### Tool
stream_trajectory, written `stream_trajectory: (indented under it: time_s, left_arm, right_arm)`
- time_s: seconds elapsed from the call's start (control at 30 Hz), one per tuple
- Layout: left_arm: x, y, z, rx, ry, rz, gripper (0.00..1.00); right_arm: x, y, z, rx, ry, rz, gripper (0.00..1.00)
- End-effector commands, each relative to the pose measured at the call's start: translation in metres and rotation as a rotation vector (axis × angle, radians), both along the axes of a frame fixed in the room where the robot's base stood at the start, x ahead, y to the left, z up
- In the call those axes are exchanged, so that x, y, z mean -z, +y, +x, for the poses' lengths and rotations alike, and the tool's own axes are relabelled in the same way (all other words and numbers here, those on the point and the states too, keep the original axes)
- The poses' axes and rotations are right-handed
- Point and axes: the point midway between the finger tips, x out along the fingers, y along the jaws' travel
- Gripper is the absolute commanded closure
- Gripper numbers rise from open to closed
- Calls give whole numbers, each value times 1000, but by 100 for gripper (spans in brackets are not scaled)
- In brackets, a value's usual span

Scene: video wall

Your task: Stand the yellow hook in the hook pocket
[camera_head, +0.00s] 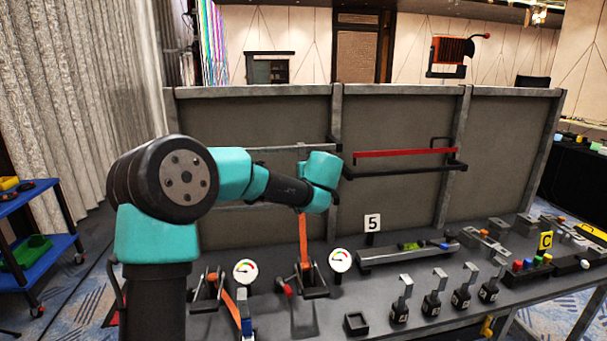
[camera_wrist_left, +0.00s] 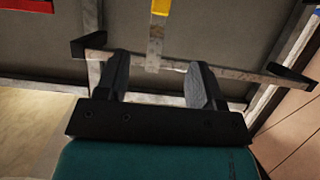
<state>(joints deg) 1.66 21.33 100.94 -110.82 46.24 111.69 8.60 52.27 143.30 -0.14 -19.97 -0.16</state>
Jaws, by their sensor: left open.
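My left gripper (camera_wrist_left: 160,59) is open in the left wrist view, its two dark fingers pointing toward the back panel. A grey metal strip (camera_wrist_left: 154,42) with a yellow part (camera_wrist_left: 160,7), apparently the yellow hook, shows between and beyond the fingertips at a grey rail (camera_wrist_left: 235,73). Whether the fingers touch it I cannot tell. In the head view my arm's teal wrist (camera_head: 322,168) is in front of the panel and hides the fingers and most of the hook. A small black open-topped box (camera_head: 356,323), possibly the hook pocket, stands on the bench's front edge. My right gripper is not in view.
Several grey hook-shaped pieces in black bases (camera_head: 433,300) stand right of the box. Two orange levers, one (camera_head: 304,240) upright, and two gauges (camera_head: 340,260) stand below my arm. A red bar (camera_head: 405,153) is on the panel's right rack. A long grey tray (camera_head: 385,257) lies mid-bench.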

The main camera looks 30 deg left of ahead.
Motion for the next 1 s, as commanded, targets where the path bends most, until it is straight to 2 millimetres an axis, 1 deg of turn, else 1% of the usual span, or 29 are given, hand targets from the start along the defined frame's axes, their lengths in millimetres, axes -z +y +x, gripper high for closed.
stream_trajectory:
  time_s: [0.03,0.8,1.0]
  left_arm:
    - [4,5,5,-2,3,0,38]
    - [50,76,88,-1,3,0,38]
    - [58,90,104,-1,2,-1,38]
  right_arm:
    - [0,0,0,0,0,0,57]
    - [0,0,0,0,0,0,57]
    - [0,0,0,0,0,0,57]
